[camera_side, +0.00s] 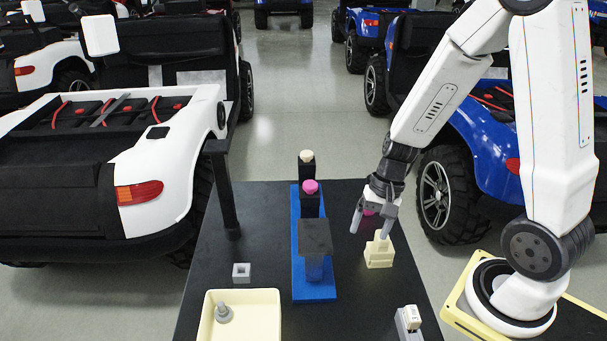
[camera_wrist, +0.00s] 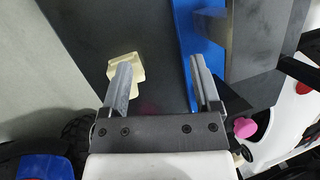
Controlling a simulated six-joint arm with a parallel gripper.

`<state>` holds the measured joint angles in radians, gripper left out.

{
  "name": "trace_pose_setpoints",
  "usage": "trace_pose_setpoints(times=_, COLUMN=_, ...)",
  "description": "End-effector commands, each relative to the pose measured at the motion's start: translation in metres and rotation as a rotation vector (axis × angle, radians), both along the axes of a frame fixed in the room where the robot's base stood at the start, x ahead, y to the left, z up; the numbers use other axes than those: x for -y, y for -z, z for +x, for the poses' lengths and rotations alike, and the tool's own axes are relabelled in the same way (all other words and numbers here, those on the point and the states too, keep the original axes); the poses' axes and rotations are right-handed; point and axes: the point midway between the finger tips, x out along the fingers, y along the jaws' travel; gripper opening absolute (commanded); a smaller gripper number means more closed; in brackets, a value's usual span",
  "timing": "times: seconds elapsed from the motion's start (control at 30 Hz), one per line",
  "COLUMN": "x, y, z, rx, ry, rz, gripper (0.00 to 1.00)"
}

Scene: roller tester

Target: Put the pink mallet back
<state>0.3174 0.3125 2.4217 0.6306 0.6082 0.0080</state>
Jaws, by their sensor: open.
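My gripper (camera_side: 371,227) is open above the right part of the black table, with its fingers pointing down. A small pink part (camera_side: 368,212) shows between and behind the fingers; most of it is hidden, so I cannot tell whether it is the mallet. A cream block-like holder (camera_side: 379,252) stands just below and right of the fingertips. In the wrist view the open gripper (camera_wrist: 162,85) has its left finger overlapping the cream holder (camera_wrist: 124,66). No clear object shows between the fingers there. A pink knob (camera_side: 310,187) sits on a black post of the blue-based tester.
The blue tester base (camera_side: 300,262) carries a dark block (camera_side: 315,236) left of my gripper. A cream tray (camera_side: 262,315) holds a grey part (camera_side: 223,313). A small grey square block (camera_side: 241,272), a black post (camera_side: 226,195) and a white-grey device (camera_side: 409,320) stand on the table.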

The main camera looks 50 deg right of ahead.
Motion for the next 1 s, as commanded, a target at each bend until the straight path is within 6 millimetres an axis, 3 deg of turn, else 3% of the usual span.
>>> trace_pose_setpoints(times=0.2, x=-0.011, y=-0.022, z=-0.002, rx=0.152, ry=-0.406, rz=-0.225, gripper=0.80)
trace_pose_setpoints(times=0.43, x=-0.023, y=-0.043, z=0.004, rx=0.304, ry=-0.725, rz=-0.389, gripper=0.80)
trace_pose_setpoints(times=0.63, x=-0.028, y=-0.050, z=0.007, rx=0.360, ry=-0.830, rz=-0.439, gripper=0.80)
trace_pose_setpoints(times=1.0, x=-0.027, y=-0.050, z=0.007, rx=0.363, ry=-0.835, rz=-0.441, gripper=0.80)
